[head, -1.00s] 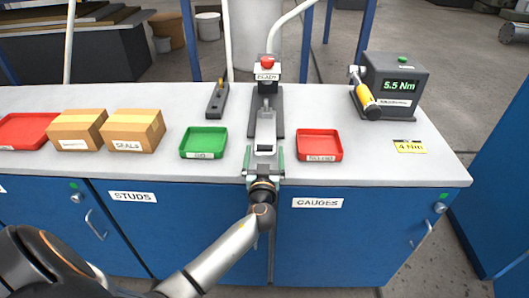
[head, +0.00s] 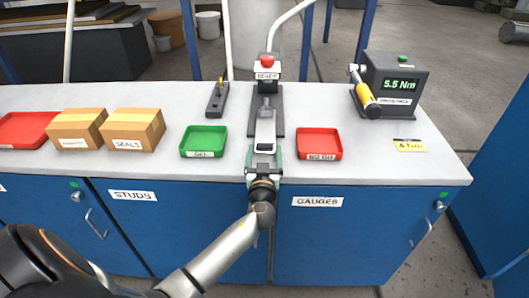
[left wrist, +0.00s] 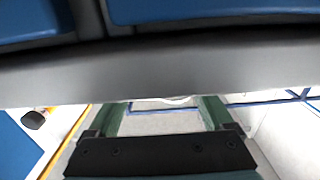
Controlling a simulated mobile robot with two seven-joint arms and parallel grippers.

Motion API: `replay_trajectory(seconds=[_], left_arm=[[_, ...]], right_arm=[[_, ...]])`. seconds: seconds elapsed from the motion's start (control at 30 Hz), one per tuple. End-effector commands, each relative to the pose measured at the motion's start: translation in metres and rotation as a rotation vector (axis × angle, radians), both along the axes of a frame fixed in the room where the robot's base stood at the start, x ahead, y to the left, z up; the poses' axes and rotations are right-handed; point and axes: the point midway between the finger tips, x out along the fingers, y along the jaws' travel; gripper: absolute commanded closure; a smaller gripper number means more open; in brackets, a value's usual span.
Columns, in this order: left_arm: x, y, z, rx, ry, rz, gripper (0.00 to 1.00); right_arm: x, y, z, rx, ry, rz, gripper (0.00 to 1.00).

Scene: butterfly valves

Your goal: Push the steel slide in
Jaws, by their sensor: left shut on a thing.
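The steel slide (head: 264,134) is a light grey bar lying on a dark fixture (head: 278,108) at the middle of the bench, its near end pointing toward the front edge. My left gripper (head: 264,154) reaches in from the front, over the bench edge, and is shut on the near end of the slide, one green finger on each side. In the left wrist view the two green fingers (left wrist: 162,108) stand apart with a pale grey surface between them; the grip itself is hard to make out there. My right gripper is not in view.
A red button on a labelled post (head: 267,62) stands behind the fixture. A green tray (head: 204,154) is close on the left, a red tray (head: 320,156) close on the right. A torque tester (head: 392,88) stands at the back right. Boxes (head: 134,127) are further left.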

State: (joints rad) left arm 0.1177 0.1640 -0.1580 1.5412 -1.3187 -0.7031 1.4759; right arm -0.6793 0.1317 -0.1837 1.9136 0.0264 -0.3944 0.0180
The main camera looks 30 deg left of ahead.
Motion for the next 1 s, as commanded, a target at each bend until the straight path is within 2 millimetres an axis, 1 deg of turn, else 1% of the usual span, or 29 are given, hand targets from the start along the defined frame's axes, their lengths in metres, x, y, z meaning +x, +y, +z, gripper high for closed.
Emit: replay_trajectory(seconds=[0.03, 0.1, 0.13, 0.3, 0.37, 0.53, 0.67, 0.77, 1.0], left_arm=[[0.0, 0.0, -0.001, -0.001, 0.001, 0.001, 0.9], [0.0, 0.0, -0.001, -0.001, 0.001, 0.001, 0.98], [0.0, 0.0, -0.001, -0.001, 0.001, 0.001, 1.0], [0.0, 0.0, -0.001, -0.001, 0.001, 0.001, 1.0], [0.002, 0.001, -0.002, -0.001, 0.001, 0.001, 1.0], [0.02, 0.012, -0.005, 0.0, -0.001, 0.003, 1.0], [0.031, 0.019, -0.004, 0.0, -0.001, 0.002, 1.0], [0.034, 0.021, -0.001, -0.001, -0.001, 0.0, 1.0], [0.034, 0.021, 0.0, -0.001, 0.001, -0.001, 1.0]], right_arm=[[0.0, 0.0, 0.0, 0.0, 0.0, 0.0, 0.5], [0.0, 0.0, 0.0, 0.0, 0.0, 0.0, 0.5], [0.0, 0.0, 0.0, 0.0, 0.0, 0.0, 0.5], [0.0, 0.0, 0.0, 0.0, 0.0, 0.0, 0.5], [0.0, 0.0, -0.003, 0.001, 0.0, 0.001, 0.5], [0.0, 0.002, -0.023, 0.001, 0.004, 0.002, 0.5], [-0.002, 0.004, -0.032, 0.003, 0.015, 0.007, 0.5], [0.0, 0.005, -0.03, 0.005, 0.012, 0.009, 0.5], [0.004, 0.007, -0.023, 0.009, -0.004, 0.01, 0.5]])
